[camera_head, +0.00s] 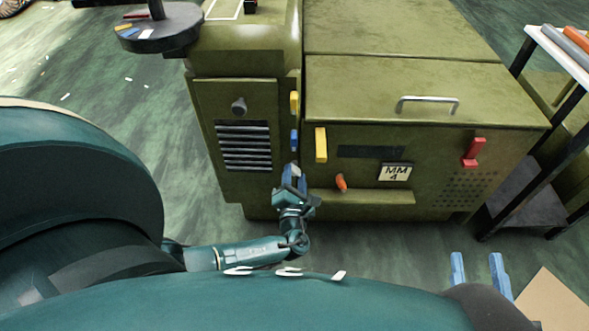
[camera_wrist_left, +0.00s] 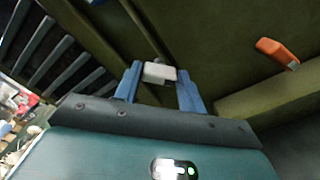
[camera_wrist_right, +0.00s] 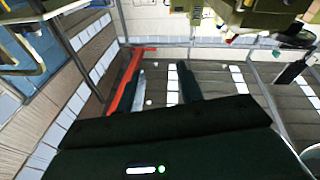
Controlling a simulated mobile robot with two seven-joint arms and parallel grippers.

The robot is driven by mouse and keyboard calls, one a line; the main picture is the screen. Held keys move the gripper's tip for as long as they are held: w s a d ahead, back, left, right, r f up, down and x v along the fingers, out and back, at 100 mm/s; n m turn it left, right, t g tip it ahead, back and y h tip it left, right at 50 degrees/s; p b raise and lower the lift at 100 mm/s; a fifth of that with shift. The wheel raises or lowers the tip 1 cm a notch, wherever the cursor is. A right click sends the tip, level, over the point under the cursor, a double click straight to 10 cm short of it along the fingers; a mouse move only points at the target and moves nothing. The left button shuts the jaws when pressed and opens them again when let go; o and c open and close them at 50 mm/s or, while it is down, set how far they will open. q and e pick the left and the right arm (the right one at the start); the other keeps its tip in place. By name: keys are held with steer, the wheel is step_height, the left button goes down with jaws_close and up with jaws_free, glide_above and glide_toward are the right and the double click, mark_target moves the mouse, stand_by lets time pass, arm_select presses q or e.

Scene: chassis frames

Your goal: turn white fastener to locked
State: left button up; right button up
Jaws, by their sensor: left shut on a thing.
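The white fastener (camera_wrist_left: 158,73) shows in the left wrist view as a small pale block on the green cabinet, between the blue fingers of my left gripper (camera_wrist_left: 160,85). The fingers are shut on it. In the head view my left gripper (camera_head: 290,178) reaches the lower front of the cabinet (camera_head: 240,185), below the blue fastener, and hides the white one. My right gripper (camera_head: 477,270) is at the lower right in the head view, away from the cabinet. Its fingers are apart and empty, and they also show in the right wrist view (camera_wrist_right: 163,88).
A yellow fastener (camera_head: 295,103), a blue fastener (camera_head: 294,140), another yellow one (camera_head: 321,145), an orange one (camera_head: 341,183) and a red one (camera_head: 474,153) sit on the cabinet front. A dark-legged rack (camera_head: 512,150) stands at right. Green floor lies in front.

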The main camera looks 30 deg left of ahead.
arm_select(q)
steer(key=shift+w+r+m+p, duration=0.1)
steer(key=shift+r+m+p, duration=0.15)
steer(key=shift+m+p, duration=0.6)
steer(key=m+p, duration=0.1)
steer(key=m, duration=0.2)
steer(key=shift+f+m, duration=0.15)
steer(key=shift+m, duration=0.2)
steer(key=shift+f+m+p, duration=0.1)
steer(key=shift+m+p, duration=0.75)
steer(key=shift+m, duration=0.75)
arm_select(e)
steer(key=shift+d+m+g+h, duration=0.7)
steer(key=shift+d+g+h, duration=0.1)
steer(key=shift+g+h, duration=0.35)
steer(key=shift+f, duration=0.1)
arm_select(q)
steer(key=o, duration=1)
steer(key=shift+f, duration=0.15)
arm_select(e)
steer(key=shift+d, duration=0.15)
